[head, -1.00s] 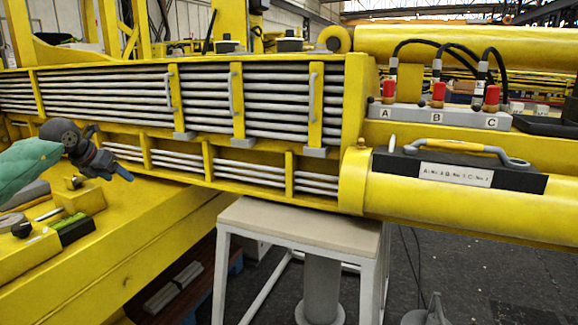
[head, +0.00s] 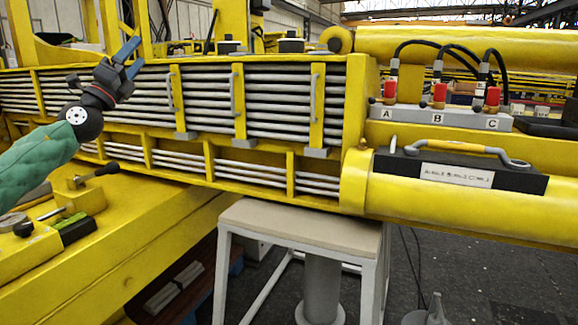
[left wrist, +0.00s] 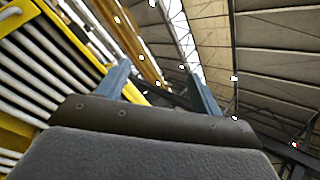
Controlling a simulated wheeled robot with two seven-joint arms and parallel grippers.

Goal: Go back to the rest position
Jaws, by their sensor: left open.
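My left gripper (head: 129,58) is at the left of the head view, raised in front of the yellow boom (head: 352,110) with its rows of grey pipes. Its two blue fingers point up and to the right. They are apart with nothing between them. In the left wrist view my left gripper (left wrist: 160,88) points up toward the roof, with a wide gap between its fingers. My green-sleeved left forearm comes in from the left edge. My right gripper does not show in any view.
A yellow bench with a black-knobbed lever (head: 97,172) stands below my left arm. A grey-topped stand (head: 300,225) is under the boom. Red-capped connectors marked A, B and C (head: 438,95) and a black box with a yellow handle (head: 460,168) are at the right. Dark floor shows below.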

